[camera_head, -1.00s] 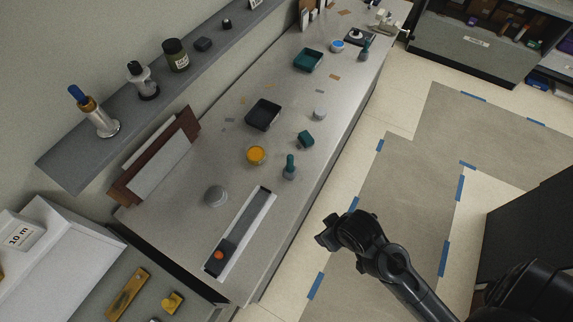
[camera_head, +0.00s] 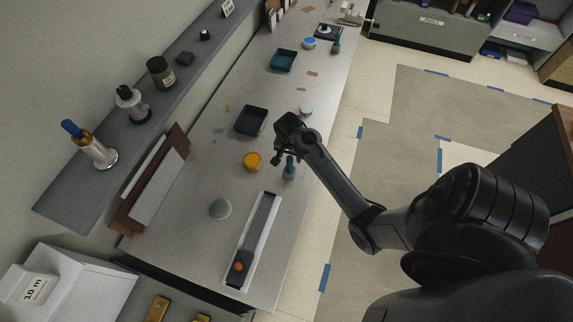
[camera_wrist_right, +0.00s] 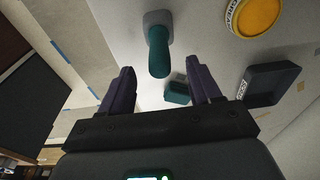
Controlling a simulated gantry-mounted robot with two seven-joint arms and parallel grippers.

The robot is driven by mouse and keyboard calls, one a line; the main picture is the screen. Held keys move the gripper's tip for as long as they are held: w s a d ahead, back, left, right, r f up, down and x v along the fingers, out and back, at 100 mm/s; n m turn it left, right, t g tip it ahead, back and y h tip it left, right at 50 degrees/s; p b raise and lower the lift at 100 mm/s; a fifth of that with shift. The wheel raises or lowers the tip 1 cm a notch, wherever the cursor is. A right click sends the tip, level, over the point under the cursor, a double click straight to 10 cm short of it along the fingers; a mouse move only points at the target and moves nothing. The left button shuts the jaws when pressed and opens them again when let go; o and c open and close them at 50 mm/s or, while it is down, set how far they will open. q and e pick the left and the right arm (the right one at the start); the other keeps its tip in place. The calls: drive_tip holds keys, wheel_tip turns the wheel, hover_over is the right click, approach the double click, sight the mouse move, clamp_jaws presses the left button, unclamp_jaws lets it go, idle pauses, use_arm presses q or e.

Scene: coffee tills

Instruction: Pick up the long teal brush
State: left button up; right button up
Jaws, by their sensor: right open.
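A teal brush (camera_head: 290,168) stands upright on the counter, its teal handle above a grey base. It also shows in the right wrist view (camera_wrist_right: 158,52), just beyond the fingertips and roughly between them. My right gripper (camera_head: 283,158) is open and empty beside its handle in the head view; I cannot tell if it touches. Its two fingers show spread in the wrist view (camera_wrist_right: 162,78). A similar teal brush (camera_head: 336,44) stands at the far end of the counter. My left gripper is not in view.
An orange-topped tub (camera_head: 252,162), a dark tray (camera_head: 240,121) and a long narrow tray (camera_head: 246,262) are nearby. The counter's right edge is close.

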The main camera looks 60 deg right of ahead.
sight(290, 164)
drive_tip(key=shift+d+f, duration=0.1)
drive_tip(key=shift+f, duration=0.6)
drive_tip(key=shift+f+p, duration=0.75)
drive_tip(key=shift+f, duration=1.95)
drive_tip(key=c, duration=1.1)
drive_tip(key=shift+c, duration=0.2)
drive_tip(key=shift+r, duration=0.1)
